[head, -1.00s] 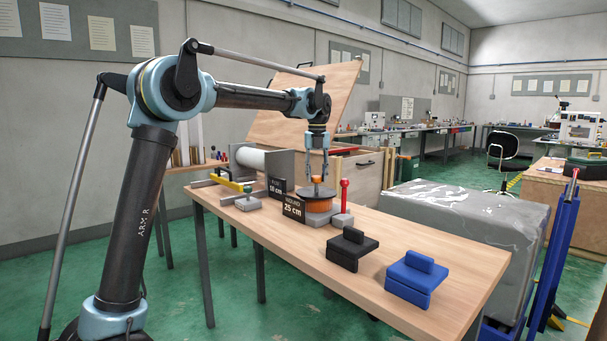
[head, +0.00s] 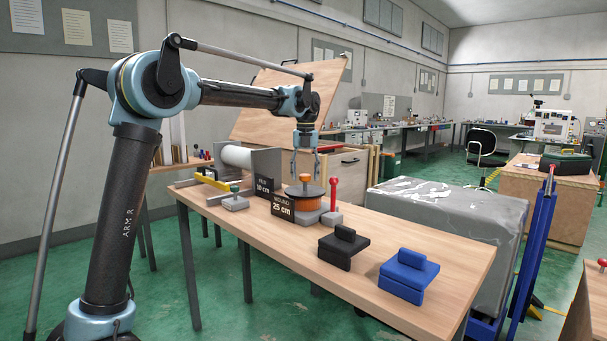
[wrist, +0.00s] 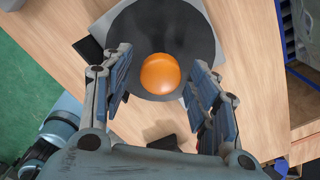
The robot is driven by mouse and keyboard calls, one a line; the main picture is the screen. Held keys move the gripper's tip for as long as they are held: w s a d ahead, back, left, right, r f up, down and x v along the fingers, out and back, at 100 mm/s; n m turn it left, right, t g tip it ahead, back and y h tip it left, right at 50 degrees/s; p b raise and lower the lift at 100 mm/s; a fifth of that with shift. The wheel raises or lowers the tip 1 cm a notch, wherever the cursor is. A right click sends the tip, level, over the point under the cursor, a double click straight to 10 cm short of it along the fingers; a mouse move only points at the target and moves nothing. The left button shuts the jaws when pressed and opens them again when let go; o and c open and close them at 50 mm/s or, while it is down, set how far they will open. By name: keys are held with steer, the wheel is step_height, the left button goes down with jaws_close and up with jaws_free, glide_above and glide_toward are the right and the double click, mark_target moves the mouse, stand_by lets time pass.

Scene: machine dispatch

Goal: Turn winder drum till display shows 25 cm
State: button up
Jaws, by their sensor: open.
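The winder drum (head: 309,204) is orange with a dark top disc and an orange knob (head: 304,178). It stands on a grey base on the wooden table. The dark display (head: 283,205) in front of it reads "WOUND 25 cm". My gripper (head: 305,170) is open and points down just above the drum. In the wrist view the orange knob (wrist: 160,74) lies between the spread fingers, over the dark disc (wrist: 195,25), with gaps on both sides. The fingers hold nothing.
A second dark sign (head: 263,183), reading 10 cm, stands behind left, near a white roll (head: 236,156). A red-knobbed lever (head: 333,190) stands close right of the drum. Black (head: 343,246) and blue (head: 408,275) blocks lie at the table's front right. An open-lidded wooden box stands behind.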

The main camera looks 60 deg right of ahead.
step_height(320, 180, up, 12)
stand_by(0.9)
stand_by(0.4)
